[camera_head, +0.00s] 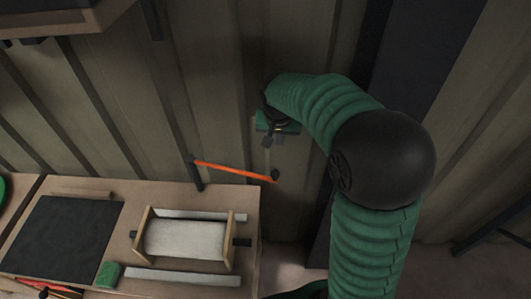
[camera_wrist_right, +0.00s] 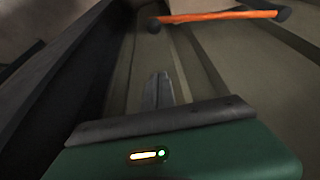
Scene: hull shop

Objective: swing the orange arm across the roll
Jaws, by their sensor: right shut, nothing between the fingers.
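The orange arm (camera_head: 234,171) runs from a dark post (camera_head: 196,173) at the back right corner of the bench out past the bench's right edge. Its free end carries a dark knob (camera_head: 275,175). The orange arm also shows at the top of the right wrist view (camera_wrist_right: 220,17). The pale roll (camera_head: 186,239) lies in a wooden cradle on the bench, in front of and left of the post. My right gripper (camera_head: 268,141) is shut and empty, above the knob and apart from it. My left gripper is not in view.
The bench (camera_head: 150,195) also holds a dark mat (camera_head: 62,236), a green block (camera_head: 108,274) and pale bars (camera_head: 182,277) beside the cradle. A ribbed wall (camera_head: 225,90) stands behind. The space right of the bench is open floor.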

